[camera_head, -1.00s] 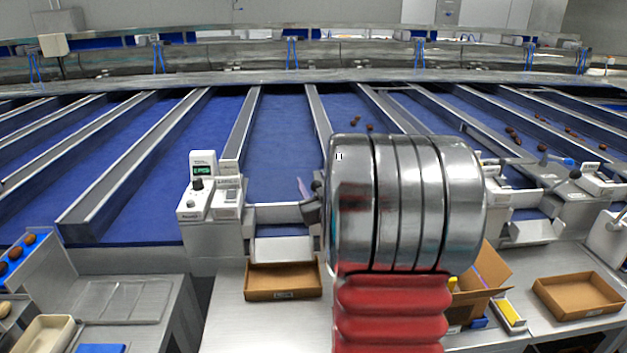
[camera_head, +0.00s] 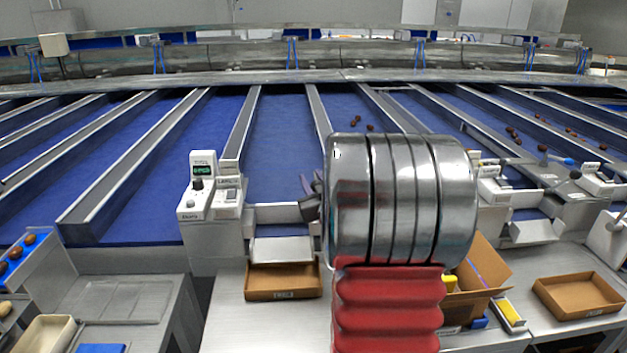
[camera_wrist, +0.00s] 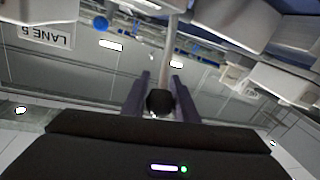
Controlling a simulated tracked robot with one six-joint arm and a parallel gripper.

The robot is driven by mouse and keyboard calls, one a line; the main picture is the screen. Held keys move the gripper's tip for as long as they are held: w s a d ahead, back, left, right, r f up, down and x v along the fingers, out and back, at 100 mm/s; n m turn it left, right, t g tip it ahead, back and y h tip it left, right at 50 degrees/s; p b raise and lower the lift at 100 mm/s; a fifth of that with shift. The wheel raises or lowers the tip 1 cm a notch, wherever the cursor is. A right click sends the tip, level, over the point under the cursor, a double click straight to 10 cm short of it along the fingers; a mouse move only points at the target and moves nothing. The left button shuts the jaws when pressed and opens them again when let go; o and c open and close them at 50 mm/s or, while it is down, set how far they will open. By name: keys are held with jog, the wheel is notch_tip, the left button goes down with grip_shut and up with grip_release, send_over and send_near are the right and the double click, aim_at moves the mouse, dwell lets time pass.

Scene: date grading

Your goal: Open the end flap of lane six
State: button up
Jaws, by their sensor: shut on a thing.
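My gripper (camera_wrist: 160,80) has its two purple fingers closed on a dark round knob (camera_wrist: 160,102) in the wrist view. A pale rod (camera_wrist: 171,45) runs beyond the knob. In the head view my arm's wrist hides most of my gripper (camera_head: 310,196), which shows only at its left edge, by the end of a blue lane (camera_head: 280,150). A pale end flap (camera_head: 278,213) stands upright across that lane, above a metal chute (camera_head: 281,250). I cannot read a lane six label.
An upside-down LANE 5 label (camera_wrist: 43,38) shows in the wrist view. A white scale unit (camera_head: 208,187) stands left of the lane end. A cardboard tray (camera_head: 283,294) lies below the chute. An open carton (camera_head: 488,275) stands right of my arm. Dates (camera_head: 357,119) lie farther up a lane.

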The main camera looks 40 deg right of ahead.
grip_shut()
jog(key=shift+d, duration=0.15)
